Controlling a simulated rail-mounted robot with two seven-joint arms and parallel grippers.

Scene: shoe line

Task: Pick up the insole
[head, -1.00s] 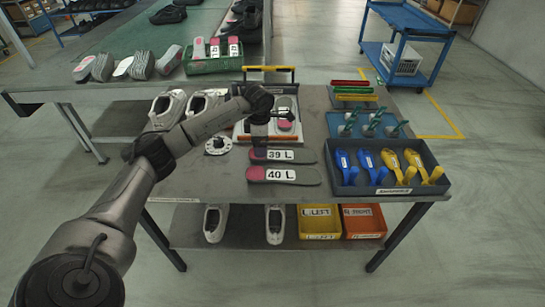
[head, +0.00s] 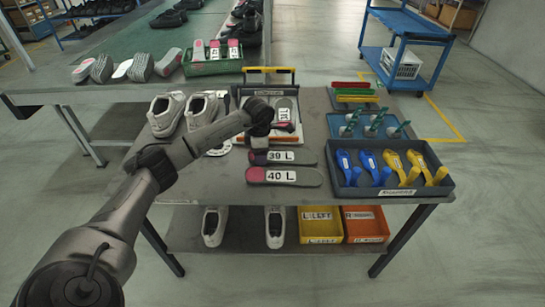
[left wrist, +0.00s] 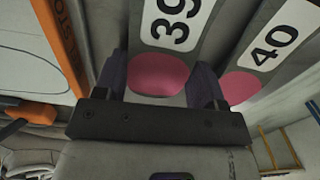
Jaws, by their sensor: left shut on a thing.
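The insole marked 39 L (head: 290,156) is grey with a pink heel and lies toward the middle of the table. My left gripper (head: 258,154) is at its heel end, shut on it. In the left wrist view my left gripper (left wrist: 162,78) has one finger on each side of the pink heel of the 39 insole (left wrist: 165,40). I cannot tell any gap under the insole. The insole marked 40 L (head: 285,176) lies just in front of it, and beside it in the wrist view (left wrist: 270,45). My right gripper is not in view.
A grey tray (head: 445,190) with blue and yellow tools stands at the right of the table. White shoes (head: 167,112) and a framed board (head: 290,92) stand behind. A white dial lies partly behind my left arm. Yellow and orange bins (head: 320,238) stand on the lower shelf.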

